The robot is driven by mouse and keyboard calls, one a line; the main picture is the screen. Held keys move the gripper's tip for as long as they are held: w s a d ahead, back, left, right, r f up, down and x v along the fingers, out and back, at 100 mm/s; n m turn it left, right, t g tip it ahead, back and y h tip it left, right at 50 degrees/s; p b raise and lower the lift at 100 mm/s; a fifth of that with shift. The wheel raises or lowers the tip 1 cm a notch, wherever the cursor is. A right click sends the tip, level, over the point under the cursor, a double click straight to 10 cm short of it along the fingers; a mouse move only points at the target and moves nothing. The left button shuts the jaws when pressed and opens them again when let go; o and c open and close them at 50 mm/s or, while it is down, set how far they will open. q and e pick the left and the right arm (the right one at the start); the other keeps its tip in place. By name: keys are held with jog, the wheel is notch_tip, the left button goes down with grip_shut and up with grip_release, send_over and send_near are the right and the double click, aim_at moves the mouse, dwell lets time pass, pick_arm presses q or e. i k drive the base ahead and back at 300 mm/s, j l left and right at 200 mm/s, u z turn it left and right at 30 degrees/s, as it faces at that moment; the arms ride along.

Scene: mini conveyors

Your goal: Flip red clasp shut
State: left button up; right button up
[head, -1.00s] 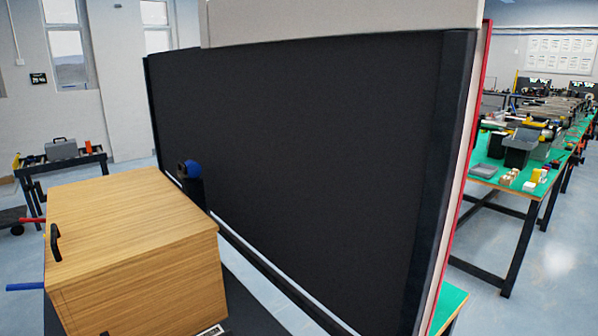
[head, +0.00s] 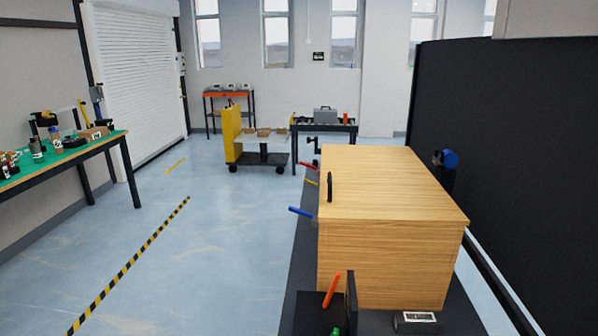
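A small red lever (head: 309,166) sticks out to the left from behind the left side of a wooden box (head: 390,255). A yellow lever (head: 311,182) and a blue lever (head: 300,212) stick out nearer along the same side. I cannot tell for sure that the red lever is the clasp; its base is hidden. An orange-red handle (head: 331,290) stands tilted on a black fixture in front of the box. Neither of my grippers is in view.
The box stands on a dark bench (head: 304,262) beside a tall black panel (head: 510,170). A yellow cart (head: 232,135) stands behind. A green-topped table (head: 105,142) is at left. The floor between them is open, with a striped line (head: 130,262).

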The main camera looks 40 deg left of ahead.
aim_at(301, 163)
jog(key=k+j, duration=0.2)
jog(key=j, duration=0.15)
jog(key=k+j, duration=0.25)
jog(key=k+j+u, duration=0.1)
jog(key=j, duration=0.35)
jog(key=k+j, duration=0.35)
jog(key=i+j, duration=0.15)
jog(key=j, duration=0.25)
jog(key=i+j+u, duration=0.1)
jog(key=j, duration=0.35)
jog(key=i+j, duration=0.15)
jog(key=j, duration=0.25)
jog(key=i+j, duration=0.15)
jog(key=j, duration=0.25)
jog(key=u, duration=0.05)
